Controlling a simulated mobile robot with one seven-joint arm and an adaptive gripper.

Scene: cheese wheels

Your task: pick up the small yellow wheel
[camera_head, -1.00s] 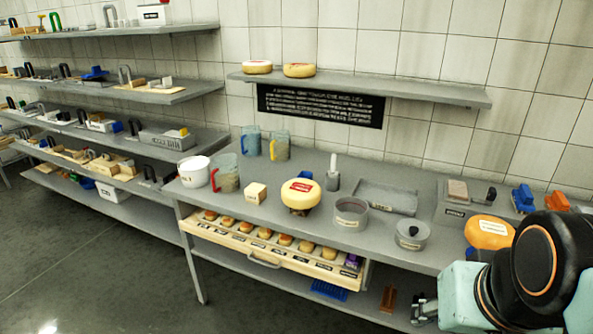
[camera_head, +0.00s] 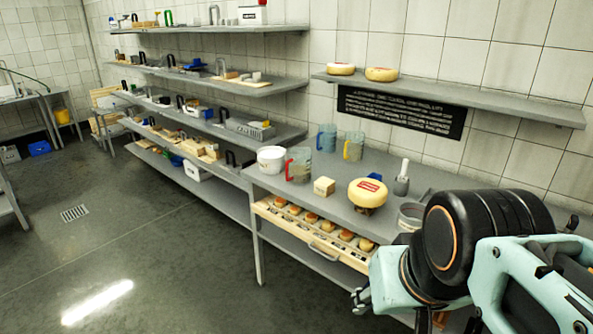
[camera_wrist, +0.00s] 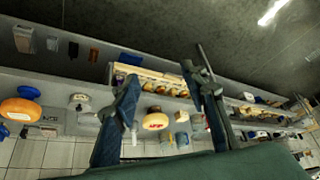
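A pale yellow cheese wheel (camera_head: 368,192) with a red label stands on a small dark support on the grey table; it also shows in the wrist view (camera_wrist: 155,121). Two smaller-looking yellow wheels, a left one (camera_head: 340,69) and a right one (camera_head: 381,74), lie on the wall shelf. Several small wheels sit in the pulled-out wooden drawer (camera_head: 322,256). I cannot tell which is the one named. My gripper (camera_wrist: 160,73) is open and empty, its fingers apart in the wrist view, with the table and drawer beyond. In the head view my arm hides most of it.
On the table (camera_head: 338,215) are a white tub (camera_head: 271,159), a red-handled jug (camera_head: 299,164), a cheese block (camera_head: 324,186) and a round tin (camera_head: 411,215). An orange wheel (camera_wrist: 20,110) shows in the wrist view. Loaded shelves (camera_head: 218,82) stand left. The floor (camera_head: 150,240) is clear.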

